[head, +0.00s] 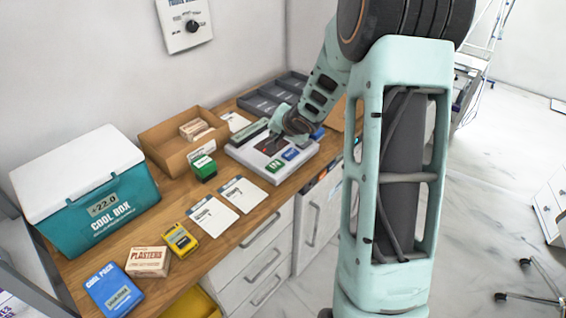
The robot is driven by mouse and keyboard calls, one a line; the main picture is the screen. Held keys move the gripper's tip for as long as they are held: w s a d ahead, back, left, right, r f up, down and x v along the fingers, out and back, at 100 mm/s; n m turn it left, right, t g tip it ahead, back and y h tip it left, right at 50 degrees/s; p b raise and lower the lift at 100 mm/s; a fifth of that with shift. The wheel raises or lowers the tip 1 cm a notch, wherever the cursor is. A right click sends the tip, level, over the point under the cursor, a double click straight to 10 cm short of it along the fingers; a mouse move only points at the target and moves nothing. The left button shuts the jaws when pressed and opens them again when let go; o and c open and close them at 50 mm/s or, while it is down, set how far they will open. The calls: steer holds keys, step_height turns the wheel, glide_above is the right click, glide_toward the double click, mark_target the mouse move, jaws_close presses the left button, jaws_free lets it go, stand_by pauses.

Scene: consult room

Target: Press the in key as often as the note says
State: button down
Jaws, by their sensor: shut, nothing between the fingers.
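A light grey key box (236,150) lies on the wooden counter. Two white note cards, one nearer (212,217) and one farther (244,194), lie in front of the box. Their print is too small to read.
A teal cool box (100,213) reading +22.0 stands at the left. A cardboard box (165,139), a green box (203,167), a yellow device (180,240), a plasters box (148,262) and a blue cool pack (113,289) are on the counter (245,228). My arm hides its right part.

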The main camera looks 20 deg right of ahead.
steer(key=shift+s+f, duration=0.15)
steer(key=shift+f, duration=0.05)
steer(key=shift+f, duration=0.15)
steer(key=b, duration=0.8)
glide_above(276, 166)
step_height(276, 166, down, 8)
steer(key=shift+s+r, duration=0.1)
steer(key=shift+r, duration=0.15)
steer(key=shift+f+b, duration=0.5)
stand_by(0.6)
steer(key=shift+f, duration=0.45)
